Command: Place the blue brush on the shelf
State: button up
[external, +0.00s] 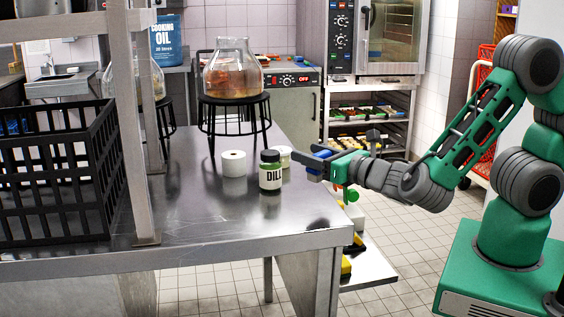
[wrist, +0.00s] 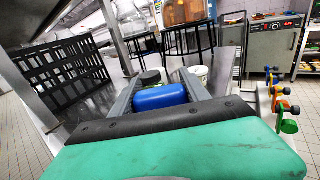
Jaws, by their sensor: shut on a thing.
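My gripper (external: 318,161) is at the right edge of the steel table, above table height, next to the jars. In the wrist view its two fingers (wrist: 160,92) are closed on a blue object (wrist: 160,98), which I take for the blue brush. Only a smooth, rounded blue body shows; no bristles are visible. In the external view a bit of blue (external: 314,173) shows at the fingers. A steel shelf (external: 60,25) on posts crosses the upper left. A lower shelf (external: 372,268) with yellow things sticks out below the table's right side. I cannot tell which shelf is meant.
A black crate (external: 60,185) is at left. A glass jar on a black stand (external: 234,98) is behind. The table's front middle (external: 215,215) is clear.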

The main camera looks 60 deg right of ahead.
jog(key=a+r+n+y, duration=0.2)
jog(key=a+r+y, duration=0.1)
jog(key=a+r, duration=0.45)
jog(key=shift+n+y, duration=0.3)
jog(key=shift+y, duration=0.2)
jog(key=w+a+f, duration=0.1)
jog(key=w+f, duration=0.2)
jog(key=w, duration=0.1)
jog(key=w+a+f, duration=0.1)
jog(key=w+f, duration=0.3)
jog(key=w+a+f, duration=0.1)
jog(key=w+f, duration=0.3)
jog(key=shift+w+a, duration=0.2)
jog(key=shift+a, duration=0.05)
notch_tip(320, 180, down, 3)
jog(key=shift+r, duration=0.1)
jog(key=shift+b, duration=0.3)
jog(key=o, duration=1.5)
jog(key=shift+o, duration=0.2)
jog(key=s+b, duration=0.2)
jog(key=s, duration=0.9)
jog(key=shift+s+a, duration=0.1)
jog(key=shift+s, duration=0.1)
jog(key=shift+o, duration=0.4)
jog(key=shift+s, duration=0.35)
